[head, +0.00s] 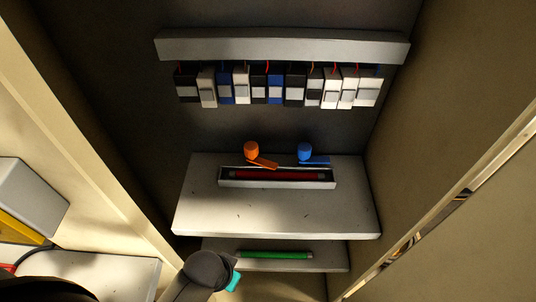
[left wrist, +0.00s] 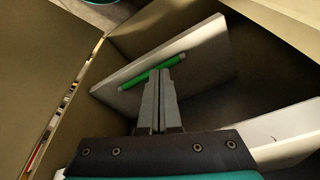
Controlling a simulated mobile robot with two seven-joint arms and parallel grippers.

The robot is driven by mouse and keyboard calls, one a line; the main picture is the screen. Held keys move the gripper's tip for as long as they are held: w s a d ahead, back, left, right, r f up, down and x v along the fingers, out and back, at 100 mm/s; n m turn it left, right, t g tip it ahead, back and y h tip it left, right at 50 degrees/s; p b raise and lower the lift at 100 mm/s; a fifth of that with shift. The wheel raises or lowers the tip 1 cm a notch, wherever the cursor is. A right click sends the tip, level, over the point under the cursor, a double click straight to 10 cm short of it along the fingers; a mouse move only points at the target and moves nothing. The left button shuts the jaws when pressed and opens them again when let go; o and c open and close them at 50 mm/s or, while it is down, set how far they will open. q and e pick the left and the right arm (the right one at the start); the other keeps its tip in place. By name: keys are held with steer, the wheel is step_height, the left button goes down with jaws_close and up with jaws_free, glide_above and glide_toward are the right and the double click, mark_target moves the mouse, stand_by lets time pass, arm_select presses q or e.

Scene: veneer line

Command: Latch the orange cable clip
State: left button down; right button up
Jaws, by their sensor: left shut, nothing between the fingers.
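The orange cable clip (head: 252,152) is at the back of the upper white shelf, behind a shallow tray. It has a rounded upright knob and a flat arm slanting down to the right to the tray's back edge. Whether it is latched I cannot tell. My left arm enters the head view at the bottom, low and in front of the shelves, well away from the clip; its fingertips are not clear there. In the left wrist view my left gripper (left wrist: 163,78) is shut and empty, its tips pointing toward a green rod. The clip is not in that view. My right gripper is not in view.
A blue clip (head: 305,152) stands right of the orange one. A red rod (head: 277,175) lies in the tray (head: 225,184). The green rod (head: 275,254) lies on the lower shelf (head: 325,262). Several switch modules hang above. Cabinet walls close both sides; the upper shelf's front is clear.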

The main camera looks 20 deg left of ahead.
arm_select(q)
steer(key=w+a+r+p, duration=0.1)
steer(key=w+r+p, duration=0.1)
steer(key=r, duration=0.6)
steer(key=w+r+p, duration=0.2)
steer(key=r, duration=0.6)
step_height(320, 180, up, 6)
steer(key=t, duration=0.1)
glide_above(261, 159)
steer(key=w+d, duration=0.2)
steer(key=shift+n, duration=0.4)
steer(key=b+x, duration=0.2)
steer(key=x, duration=0.7)
steer(key=shift+w+f, duration=0.15)
steer(key=shift+f, duration=0.2)
steer(key=s+p, duration=0.2)
steer(key=shift+s+a+r, duration=0.1)
steer(key=shift+s+r, duration=0.2)
steer(key=shift+s, duration=0.1)
steer(key=shift+s+a+f+p, duration=0.1)
steer(key=shift+s+p, duration=0.2)
steer(key=shift+s, duration=0.3)
